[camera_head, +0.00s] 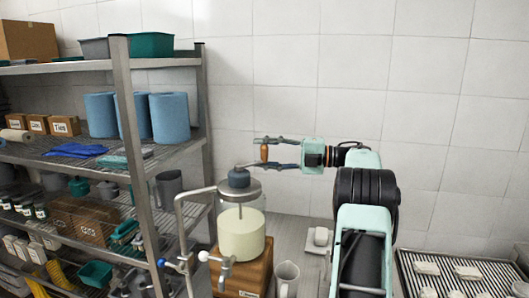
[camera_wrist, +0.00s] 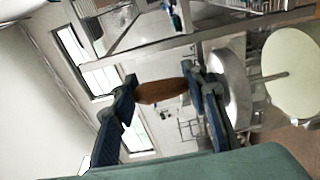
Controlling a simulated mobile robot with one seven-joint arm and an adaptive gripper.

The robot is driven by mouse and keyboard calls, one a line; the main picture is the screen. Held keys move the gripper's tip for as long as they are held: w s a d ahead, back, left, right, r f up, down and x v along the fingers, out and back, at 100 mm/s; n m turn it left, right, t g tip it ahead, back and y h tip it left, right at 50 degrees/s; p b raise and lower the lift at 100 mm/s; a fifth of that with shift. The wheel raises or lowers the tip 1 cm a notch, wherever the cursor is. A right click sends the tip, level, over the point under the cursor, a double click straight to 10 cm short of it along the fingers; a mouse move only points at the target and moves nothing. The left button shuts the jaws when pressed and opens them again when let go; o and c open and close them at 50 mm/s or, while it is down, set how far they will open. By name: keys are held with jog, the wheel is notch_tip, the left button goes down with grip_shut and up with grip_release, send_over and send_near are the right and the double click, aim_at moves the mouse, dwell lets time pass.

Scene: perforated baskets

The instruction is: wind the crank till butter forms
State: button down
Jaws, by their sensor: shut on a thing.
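The butter churn stands at the centre of the head view: a jar (camera_head: 242,236) of pale yellow contents on a wooden base (camera_head: 258,272), with a metal lid and a dark gear housing (camera_head: 239,178) on top. The crank's brown wooden handle (camera_head: 264,153) stands upright above and right of the housing. My gripper (camera_head: 266,153) is shut on this handle, one finger above it and one below. In the wrist view the handle (camera_wrist: 161,91) lies between both fingertips, and the jar (camera_wrist: 292,78) shows at right. The contents look smooth; I cannot tell whether lumps are in them.
A metal shelf rack (camera_head: 128,110) with blue rolls, boxes and tubs stands close on the left. A ribbed tray (camera_head: 455,274) with pale blocks lies at the right. The tiled wall is behind.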

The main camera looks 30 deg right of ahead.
jog(key=shift+w+r, duration=0.1)
jog(key=shift+r, duration=0.1)
dwell(0.3)
jog(key=c, duration=1.1)
grip_release()
jog(key=shift+a, duration=0.15)
jog(key=shift+c, duration=0.2)
jog(key=shift+f, duration=0.15)
jog(key=shift+d, duration=0.25)
jog(key=v, duration=1.1)
jog(key=shift+s+d, duration=0.25)
jog(key=shift+s, duration=0.05)
